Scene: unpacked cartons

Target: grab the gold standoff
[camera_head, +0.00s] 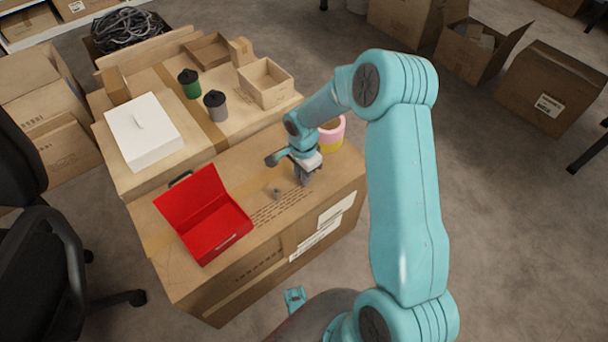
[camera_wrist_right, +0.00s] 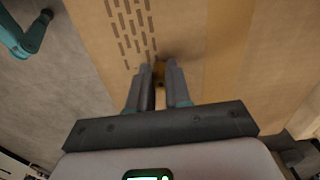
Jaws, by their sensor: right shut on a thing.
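My right gripper (camera_head: 304,178) points down at the top of the large front carton, near its right side. In the right wrist view its two fingers (camera_wrist_right: 160,72) are shut on a small gold piece, the gold standoff (camera_wrist_right: 159,72), which shows as a thin strip between the fingertips. The fingers hide most of it. In the head view the standoff cannot be made out at the fingertips. I cannot tell whether it still touches the carton. My left gripper does not show clearly in either view.
The front carton (camera_head: 180,270) also bears an open red box (camera_head: 205,220), a small grey item (camera_head: 277,191) and a pink-and-yellow tape roll (camera_head: 332,134). Behind stand a white box (camera_head: 143,130), a green jar (camera_head: 190,86), a grey jar (camera_head: 215,107) and an open tray (camera_head: 265,82).

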